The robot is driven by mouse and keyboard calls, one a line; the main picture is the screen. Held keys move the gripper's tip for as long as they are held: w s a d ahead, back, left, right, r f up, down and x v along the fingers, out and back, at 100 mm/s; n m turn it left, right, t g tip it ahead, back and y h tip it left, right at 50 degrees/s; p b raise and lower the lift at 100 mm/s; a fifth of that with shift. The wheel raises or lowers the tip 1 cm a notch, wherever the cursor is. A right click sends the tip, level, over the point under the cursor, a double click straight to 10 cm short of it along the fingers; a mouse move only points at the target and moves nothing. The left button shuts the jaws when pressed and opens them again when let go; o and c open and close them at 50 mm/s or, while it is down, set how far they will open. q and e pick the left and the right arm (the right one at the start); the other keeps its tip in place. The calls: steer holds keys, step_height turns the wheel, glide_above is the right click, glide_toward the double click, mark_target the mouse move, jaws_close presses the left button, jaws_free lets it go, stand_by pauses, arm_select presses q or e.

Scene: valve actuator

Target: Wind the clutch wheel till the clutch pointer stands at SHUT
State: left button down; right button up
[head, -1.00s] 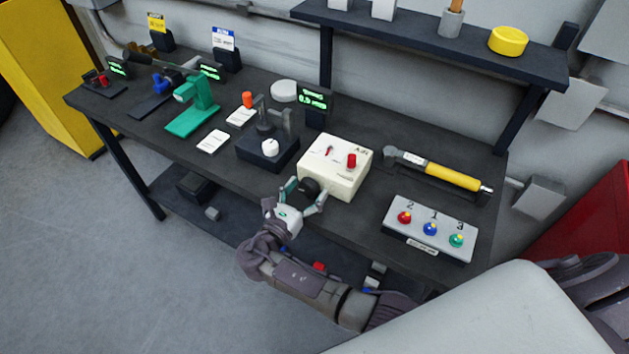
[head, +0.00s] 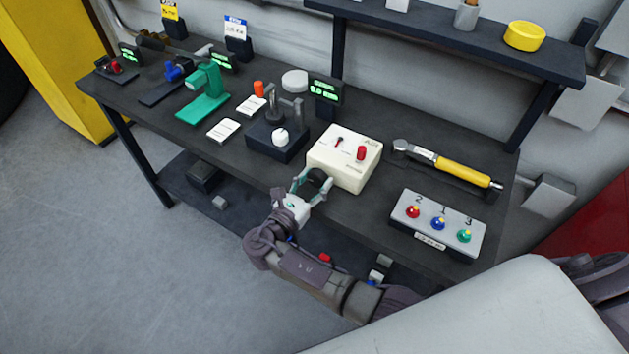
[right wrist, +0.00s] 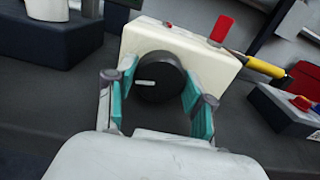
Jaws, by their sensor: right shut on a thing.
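The clutch wheel is a black round knob (head: 318,177) on the front of a cream box (head: 347,180). In the right wrist view the wheel (right wrist: 165,72) has a white mark pointing left. My right gripper (head: 312,184) is shut on the wheel, with one green-padded finger on each side, as the right wrist view (right wrist: 155,92) also shows. A small dark and red pointer (head: 339,141) lies on the box top, beside a red knob (head: 361,153). The lettering on the box is too small to read. My left gripper is out of view.
A dark fixture with a white knob (head: 280,137) stands left of the box. A yellow-handled tool (head: 463,174) lies to the right, behind a grey panel with coloured buttons (head: 438,224). A small green-lit display (head: 325,88) stands behind. A shelf (head: 440,30) overhangs the back.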

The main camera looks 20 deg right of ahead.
steer(key=m+b, duration=0.1)
steer(key=m, duration=0.2)
steer(key=shift+f+b, duration=0.1)
steer(key=shift+b, duration=0.2)
steer(key=shift+m+b, duration=0.7)
steer(key=shift+m, duration=0.9)
steer(key=o, duration=1.2)
steer(key=shift+d, duration=0.1)
steer(key=shift+c, duration=0.2)
